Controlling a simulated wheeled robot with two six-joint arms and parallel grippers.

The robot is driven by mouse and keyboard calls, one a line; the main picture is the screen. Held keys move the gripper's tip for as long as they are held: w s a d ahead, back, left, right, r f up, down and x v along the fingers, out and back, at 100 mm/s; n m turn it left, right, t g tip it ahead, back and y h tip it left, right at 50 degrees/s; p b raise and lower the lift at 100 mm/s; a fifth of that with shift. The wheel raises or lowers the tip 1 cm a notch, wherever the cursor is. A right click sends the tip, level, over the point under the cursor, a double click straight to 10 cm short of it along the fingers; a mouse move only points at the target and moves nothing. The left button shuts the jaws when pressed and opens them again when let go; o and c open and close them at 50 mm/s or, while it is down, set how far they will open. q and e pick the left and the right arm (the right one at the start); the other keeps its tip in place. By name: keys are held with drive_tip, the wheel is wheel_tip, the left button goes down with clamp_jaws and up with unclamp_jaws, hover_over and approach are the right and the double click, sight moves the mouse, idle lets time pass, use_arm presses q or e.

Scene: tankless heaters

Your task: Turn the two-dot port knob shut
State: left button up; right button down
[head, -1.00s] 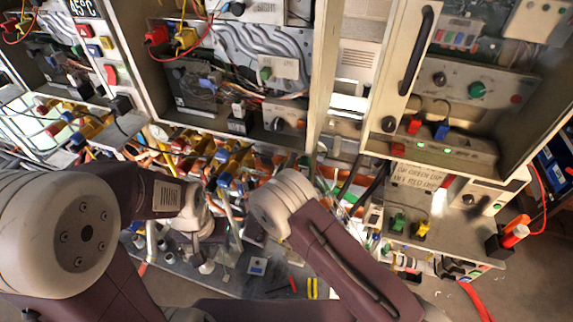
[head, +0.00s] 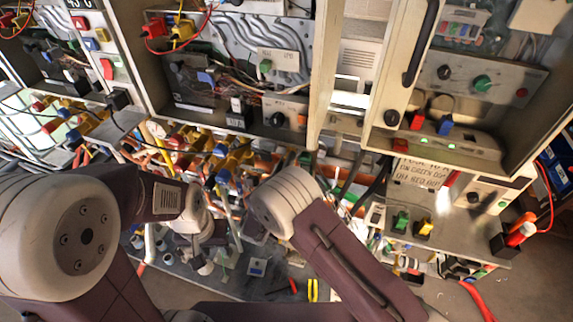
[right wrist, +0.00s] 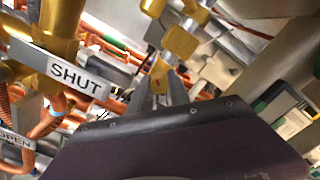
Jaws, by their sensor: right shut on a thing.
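In the right wrist view, the two grey fingers of my right gripper (right wrist: 162,95) are closed on a small yellow-orange knob (right wrist: 158,72) among pipes. I cannot make out any dots on it. A white SHUT label (right wrist: 75,76) is to the left of the fingers. An OPEN label (right wrist: 15,141) is lower at the left edge. In the head view, my right wrist (head: 283,203) is over the pipework and hides the right gripper and the knob. My left gripper (head: 200,258) hangs at lower left, too small and cluttered to show its jaws.
Dense yellow fittings (head: 235,160) and orange pipes crowd the area under the open cabinets. A grey board (head: 257,282) with small parts lies below. A sign (head: 425,172) and a ledge with green and yellow connectors are at the right. Cabinet edges stand close behind.

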drive_tip(key=m+b, duration=0.8)
drive_tip(key=b, duration=0.1)
drive_tip(key=shift+f+m, duration=0.35)
drive_tip(key=shift+m, duration=0.05)
drive_tip(key=shift+r+m+b, duration=0.2)
drive_tip(key=shift+m+b, duration=1)
drive_tip(key=shift+b, duration=0.45)
drive_tip(key=c, duration=1.2)
unclamp_jaws()
drive_tip(key=shift+r, duration=0.1)
drive_tip(key=b+v, duration=0.1)
drive_tip(key=v, duration=0.8)
